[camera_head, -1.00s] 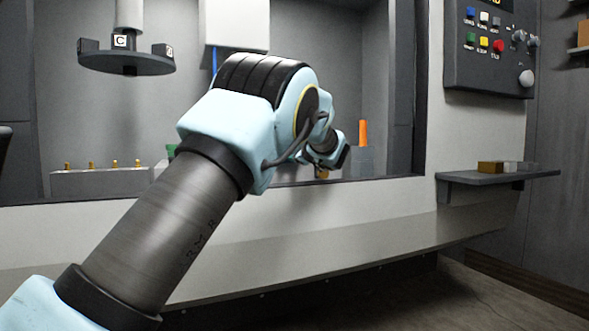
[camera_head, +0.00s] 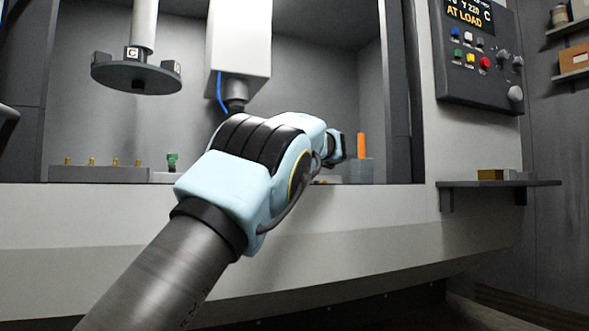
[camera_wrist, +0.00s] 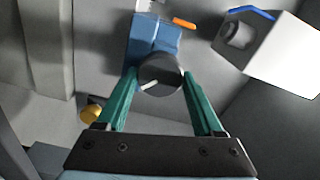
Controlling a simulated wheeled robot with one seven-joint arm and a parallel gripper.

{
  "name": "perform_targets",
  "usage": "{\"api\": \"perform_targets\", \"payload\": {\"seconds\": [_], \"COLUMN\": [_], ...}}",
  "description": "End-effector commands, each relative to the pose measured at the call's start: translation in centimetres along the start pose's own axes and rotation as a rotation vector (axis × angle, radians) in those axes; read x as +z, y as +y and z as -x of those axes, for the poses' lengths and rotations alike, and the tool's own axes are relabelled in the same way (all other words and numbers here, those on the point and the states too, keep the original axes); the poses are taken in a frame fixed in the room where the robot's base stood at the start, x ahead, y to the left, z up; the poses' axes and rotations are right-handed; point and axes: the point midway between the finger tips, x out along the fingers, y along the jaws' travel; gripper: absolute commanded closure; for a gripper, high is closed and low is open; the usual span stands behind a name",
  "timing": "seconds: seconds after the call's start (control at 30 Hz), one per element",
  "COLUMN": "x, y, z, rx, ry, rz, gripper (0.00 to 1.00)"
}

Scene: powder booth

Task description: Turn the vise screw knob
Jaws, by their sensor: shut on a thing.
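The vise screw knob (camera_wrist: 160,75) is a dark round disc with a white line across its face, in the middle of the wrist view. Behind it is the blue-grey vise body (camera_wrist: 154,38). My gripper (camera_wrist: 159,76) has teal fingers, one on each side of the knob, and is shut on it. In the head view my arm reaches into the booth and its wrist hides the knob. An orange upright piece (camera_head: 362,145) stands there by a grey block (camera_head: 362,171); orange also shows beyond the vise in the wrist view (camera_wrist: 184,23).
A white housing with a spindle (camera_head: 240,45) hangs above my arm, and a round carousel (camera_head: 136,76) hangs at left. A rack with brass pins (camera_head: 98,173) stands at the booth's back left. A control panel (camera_head: 478,60) and a shelf (camera_head: 498,184) are at right.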

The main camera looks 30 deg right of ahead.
Motion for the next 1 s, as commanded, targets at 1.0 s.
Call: {"api": "perform_targets", "payload": {"seconds": [1.0], "x": [0.14], "y": [0.05], "z": [-0.08], "rx": [0.001], "ry": [-0.004], "rz": [0.585], "gripper": [0.87]}}
